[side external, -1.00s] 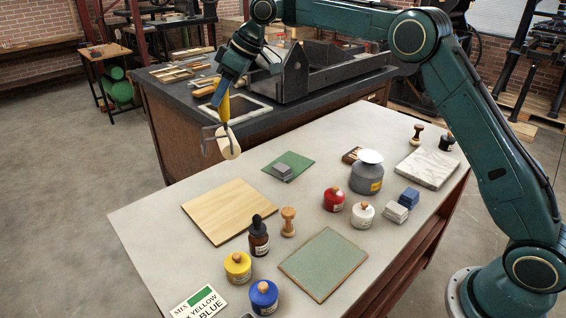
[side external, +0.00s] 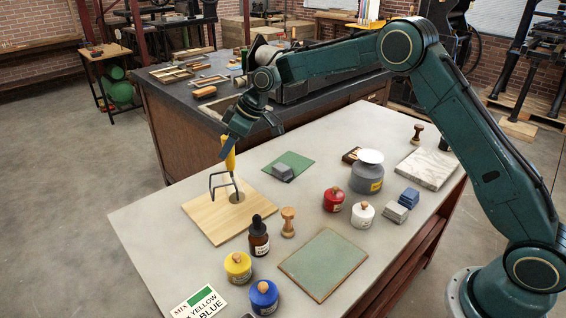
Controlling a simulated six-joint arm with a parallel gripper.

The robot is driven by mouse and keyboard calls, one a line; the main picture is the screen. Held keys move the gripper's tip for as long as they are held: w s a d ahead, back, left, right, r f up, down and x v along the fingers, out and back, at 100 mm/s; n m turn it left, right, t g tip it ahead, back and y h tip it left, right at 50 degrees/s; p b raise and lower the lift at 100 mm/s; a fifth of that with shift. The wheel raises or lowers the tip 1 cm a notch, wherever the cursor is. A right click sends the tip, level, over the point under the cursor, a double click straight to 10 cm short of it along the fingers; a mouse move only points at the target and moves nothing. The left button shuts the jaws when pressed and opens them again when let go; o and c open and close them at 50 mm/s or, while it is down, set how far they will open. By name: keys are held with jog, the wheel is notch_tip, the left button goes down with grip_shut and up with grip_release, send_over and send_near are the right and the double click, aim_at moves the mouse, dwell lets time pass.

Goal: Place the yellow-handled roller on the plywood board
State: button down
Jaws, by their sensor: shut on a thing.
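My gripper (side external: 231,139) is shut on the yellow handle of the roller (side external: 230,158) and points down over the plywood board (side external: 203,213). The roller's handle is upright and its bent grey metal frame hangs below, over the board's middle. The cylinder blends with the pale wood and is hard to make out. A dark round patch shows on the board at the frame's lower end. I cannot tell whether the roller touches the board or is just above it. The board lies flat on the grey table.
A dark dropper bottle (side external: 259,240) and a wooden stamp (side external: 288,222) stand close to the board's right side. A green mat (side external: 300,160) with a grey block lies behind it. Yellow (side external: 238,268) and blue (side external: 263,297) jars stand in front. The table left of the board is clear.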

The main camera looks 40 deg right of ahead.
aim_at(230, 160)
jog(key=shift+f, duration=2.25)
